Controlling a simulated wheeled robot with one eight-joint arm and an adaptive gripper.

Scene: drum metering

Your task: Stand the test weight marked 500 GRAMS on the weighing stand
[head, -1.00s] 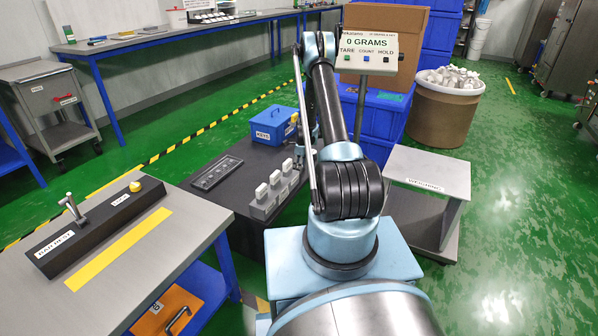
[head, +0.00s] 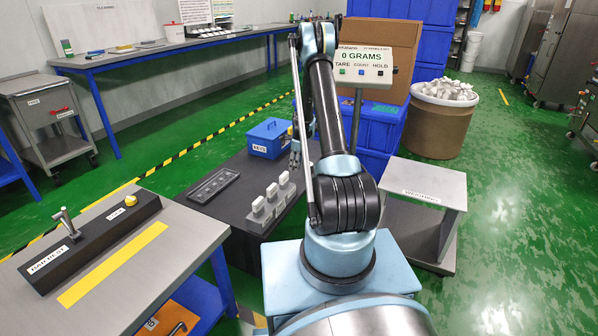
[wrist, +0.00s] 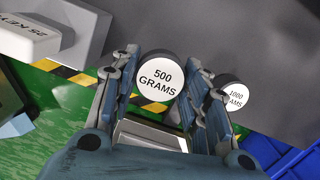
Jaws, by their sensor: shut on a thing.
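The test weight marked 500 GRAMS (wrist: 161,77) is a round piece with a white top, between the fingers of my gripper (wrist: 160,90) in the wrist view. My gripper is shut on it. I cannot tell whether its base is off the dark surface. A second weight marked 1000 GRAMS (wrist: 234,93) stands just right of the fingers. In the head view my gripper (head: 296,152) is mostly hidden behind my arm. The weighing stand (head: 425,181), a grey platform with a WEIGHING label, stands empty to the right of my arm. The display (head: 361,65) reads 0 GRAMS.
A low dark table (head: 225,218) bears a blue KEYS box (head: 268,138), a flat dark tray (head: 212,186) and several white-topped blocks (head: 271,192). Blue crates (head: 380,122) and a drum of white parts (head: 438,125) stand behind. A grey bench (head: 180,235) is at left.

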